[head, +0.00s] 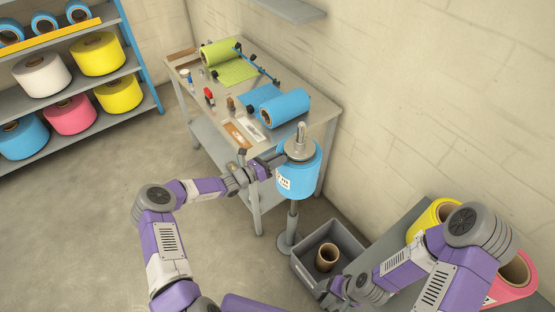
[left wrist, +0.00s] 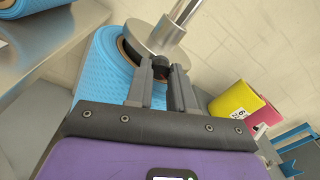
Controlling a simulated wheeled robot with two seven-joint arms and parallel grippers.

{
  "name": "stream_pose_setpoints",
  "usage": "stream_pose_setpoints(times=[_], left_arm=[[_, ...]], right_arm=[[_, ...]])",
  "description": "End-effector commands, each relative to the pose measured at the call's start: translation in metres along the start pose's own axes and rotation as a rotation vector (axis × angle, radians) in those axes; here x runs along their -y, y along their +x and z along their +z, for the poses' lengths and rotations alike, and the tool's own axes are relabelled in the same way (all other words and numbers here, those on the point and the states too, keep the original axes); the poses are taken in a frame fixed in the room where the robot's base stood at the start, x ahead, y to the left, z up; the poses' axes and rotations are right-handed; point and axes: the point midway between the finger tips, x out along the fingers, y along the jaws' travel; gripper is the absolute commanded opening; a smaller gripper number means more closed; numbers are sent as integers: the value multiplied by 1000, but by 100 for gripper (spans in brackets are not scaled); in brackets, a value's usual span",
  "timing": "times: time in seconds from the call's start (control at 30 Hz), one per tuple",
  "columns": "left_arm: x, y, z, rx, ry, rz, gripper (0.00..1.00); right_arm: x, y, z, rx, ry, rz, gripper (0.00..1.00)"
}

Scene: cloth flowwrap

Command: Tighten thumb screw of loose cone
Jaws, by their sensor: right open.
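A blue roll (head: 298,174) stands upright on a post, with a metal cone (head: 300,149) on top around a vertical shaft. In the left wrist view the metal cone (left wrist: 156,40) sits at the roll's core, with a dark thumb screw (left wrist: 160,68) on its near side. My left gripper (left wrist: 162,72) has its fingertips on either side of the thumb screw and appears shut on it. In the head view my left gripper (head: 270,165) reaches the cone from the left; the screw is hidden there. My right gripper (head: 333,290) is open, low by the grey bin.
A grey bin (head: 307,271) holding a brown core (head: 327,257) stands below the roll. A worktable (head: 210,118) with green and blue rolls is behind. A shelf (head: 82,86) with rolls is at left. Yellow and pink rolls lie at right, partly behind my right arm.

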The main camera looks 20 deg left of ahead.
Motion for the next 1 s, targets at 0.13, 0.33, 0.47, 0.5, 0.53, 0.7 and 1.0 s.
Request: stream_pose_setpoints(times=[0.13,0.33,0.47,0.5,0.53,0.7,1.0], left_arm=[[0,0,0,0,1,0,0],[0,0,0,0,10,-1,0],[0,0,0,0,45,0,0],[0,0,0,0,62,0,0],[0,0,0,0,78,0,0],[0,0,0,0,186,0,0],[1,0,0,1,392,1,0]], right_arm=[[0,0,0,0,0,0,74],[0,0,0,0,0,0,74],[0,0,0,0,0,0,74],[0,0,0,0,0,0,74],[0,0,0,0,0,0,74],[0,1,0,0,0,0,74],[0,1,0,0,0,0,74]])
